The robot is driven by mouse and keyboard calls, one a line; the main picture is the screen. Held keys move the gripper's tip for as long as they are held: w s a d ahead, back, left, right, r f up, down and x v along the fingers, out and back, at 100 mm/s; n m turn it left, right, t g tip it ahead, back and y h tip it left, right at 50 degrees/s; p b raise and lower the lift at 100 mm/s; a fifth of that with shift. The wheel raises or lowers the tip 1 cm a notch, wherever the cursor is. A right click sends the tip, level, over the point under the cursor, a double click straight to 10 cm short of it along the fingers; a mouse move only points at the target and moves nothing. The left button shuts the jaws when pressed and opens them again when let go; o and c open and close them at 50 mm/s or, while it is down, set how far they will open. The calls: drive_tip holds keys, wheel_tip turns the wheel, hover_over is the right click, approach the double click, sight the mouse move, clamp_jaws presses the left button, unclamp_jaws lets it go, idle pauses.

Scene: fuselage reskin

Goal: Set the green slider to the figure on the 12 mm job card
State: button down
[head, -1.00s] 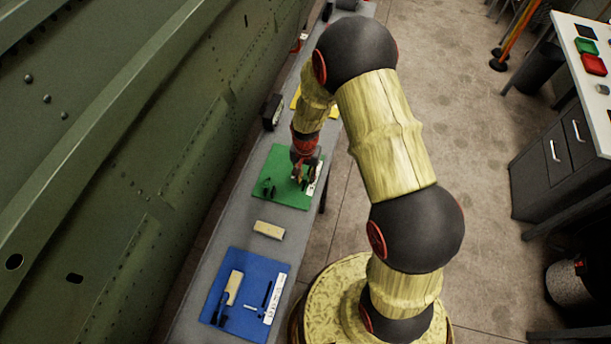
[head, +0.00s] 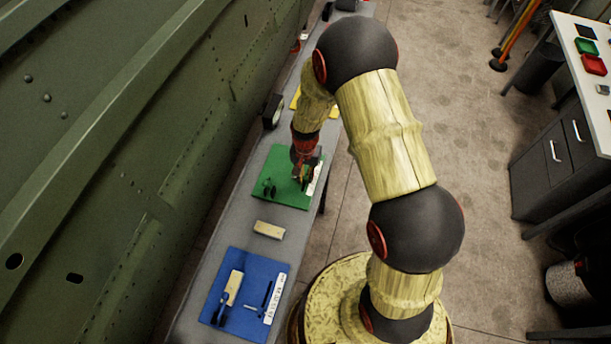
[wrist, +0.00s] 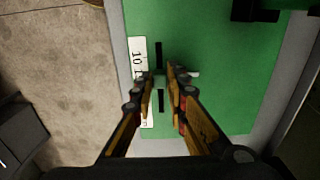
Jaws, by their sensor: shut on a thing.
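The green board (head: 284,197) lies on the long grey bench, with a white scale strip along its right edge. My gripper (head: 303,180) reaches down over the right part of this board. In the wrist view the green board (wrist: 220,80) fills the middle, with the scale strip (wrist: 138,58) showing a "10" beside a dark slot (wrist: 159,55). My gripper (wrist: 165,80) is shut on the green slider at the slot; the fingers hide most of the slider. Its exact reading cannot be told. No job card is readable.
A blue board (head: 225,310) with a similar strip lies nearer on the bench, and a pale wooden block (head: 269,229) lies between the boards. A yellow board (head: 296,99) and a dark box (head: 272,111) are farther back. The green fuselage wall (head: 130,150) borders the bench's left side.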

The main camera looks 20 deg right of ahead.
drive_tip(key=shift+w+d, duration=0.7)
drive_tip(key=shift+w, duration=0.35)
drive_tip(key=c, duration=1.8)
unclamp_jaws()
drive_tip(key=shift+s, duration=0.1)
drive_tip(key=shift+o, duration=0.2)
drive_tip(key=shift+r, duration=0.1)
wheel_tip(320, 180, up, 12)
